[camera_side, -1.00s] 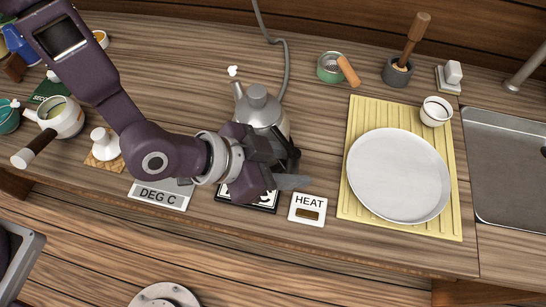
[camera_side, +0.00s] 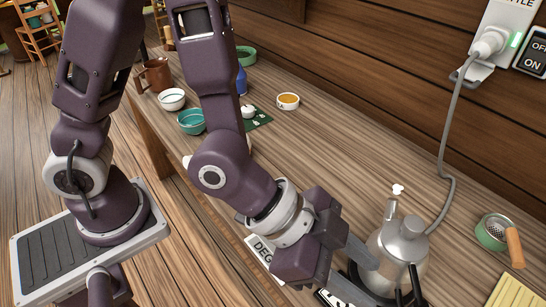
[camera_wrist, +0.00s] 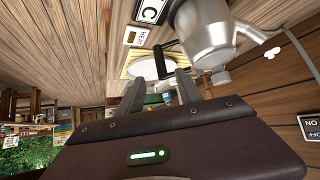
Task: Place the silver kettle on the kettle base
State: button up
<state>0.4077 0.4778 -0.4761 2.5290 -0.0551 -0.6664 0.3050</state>
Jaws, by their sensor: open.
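The silver kettle (camera_side: 398,250) stands upright on the counter, with a spout, a round lid knob and a black handle. It also shows in the wrist view (camera_wrist: 205,30), where its black handle (camera_wrist: 163,62) is just beyond my fingertips. My gripper (camera_side: 368,272) is at the kettle's handle side, its fingers apart and not closed on anything; they also show in the wrist view (camera_wrist: 158,85). A black plate with white marks (camera_side: 332,298), probably the kettle base, is partly hidden under my gripper and cut by the frame. I cannot tell how the kettle rests on it.
A DEG C sign (camera_side: 262,252) lies beside my wrist. A grey cord (camera_side: 445,150) runs from the wall plug down behind the kettle. Cups and bowls (camera_side: 191,121) stand at the far left. The counter behind the kettle is clear.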

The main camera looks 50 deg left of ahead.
jog(key=w+a+r+n+t+y, duration=0.1)
jog(key=a+r+n+y, duration=0.3)
jog(key=a, duration=0.7)
jog(key=a+r+n+t+y, duration=0.1)
jog(key=a+r+n+y, duration=0.2)
jog(key=a+r, duration=0.55)
jog(key=s+a+n+g+y, duration=0.1)
jog(key=s+a+n, duration=0.3)
jog(key=s+a, duration=0.6)
jog(key=shift+a+g, duration=0.3)
jog(key=shift+g, duration=0.1)
